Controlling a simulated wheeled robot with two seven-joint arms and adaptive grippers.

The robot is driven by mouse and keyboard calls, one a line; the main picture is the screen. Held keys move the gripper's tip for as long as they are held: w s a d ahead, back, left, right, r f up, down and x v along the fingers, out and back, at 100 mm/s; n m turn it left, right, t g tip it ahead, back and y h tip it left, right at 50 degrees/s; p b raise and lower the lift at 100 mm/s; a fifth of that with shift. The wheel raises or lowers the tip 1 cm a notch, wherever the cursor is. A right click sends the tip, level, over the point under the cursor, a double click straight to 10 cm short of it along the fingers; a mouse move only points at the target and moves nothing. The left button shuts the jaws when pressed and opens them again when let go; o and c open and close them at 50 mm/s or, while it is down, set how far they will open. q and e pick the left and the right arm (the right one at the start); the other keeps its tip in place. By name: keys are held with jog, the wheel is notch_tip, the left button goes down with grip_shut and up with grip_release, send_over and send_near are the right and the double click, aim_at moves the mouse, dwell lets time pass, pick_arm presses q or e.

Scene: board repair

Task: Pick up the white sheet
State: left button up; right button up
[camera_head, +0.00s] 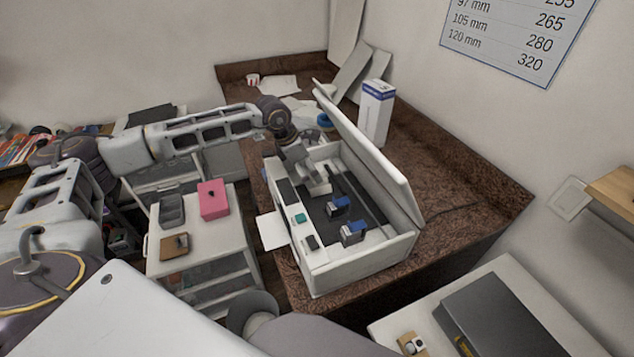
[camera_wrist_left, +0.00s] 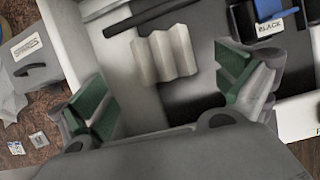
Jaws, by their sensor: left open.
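A small off-white sheet with corrugated folds (camera_wrist_left: 165,55) lies on the dark and light floor inside the open white machine (camera_head: 358,264). In the left wrist view it is between and beyond the fingers, apart from both. My left gripper (camera_wrist_left: 168,92) is open and empty, with its green pads spread wide. In the head view this gripper (camera_head: 312,172) reaches down into the back left part of the machine. My right gripper is not in view.
The machine's raised lid (camera_head: 370,150) stands along its right side. Two blue-topped blocks (camera_head: 352,233) sit inside, nearer the front. A white and blue box (camera_head: 376,113) stands behind the lid. A white cart (camera_head: 205,245) with a pink box (camera_head: 213,199) is at left.

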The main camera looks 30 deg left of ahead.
pick_arm(q)
jog(key=shift+f, duration=0.15)
jog(key=shift+w+d+f+p, duration=0.2)
jog(key=shift+d+f+p, duration=0.15)
jog(key=shift+f, duration=0.1)
jog(key=x, duration=0.2)
jog(key=shift+w+d+f+p, duration=0.15)
jog(key=shift+d+f+p, duration=0.05)
jog(key=shift+f+p, duration=0.15)
jog(key=shift+w+d+f, duration=0.15)
jog(key=shift+f, duration=0.4)
jog(key=shift+c, duration=0.3)
jog(key=c, duration=0.6)
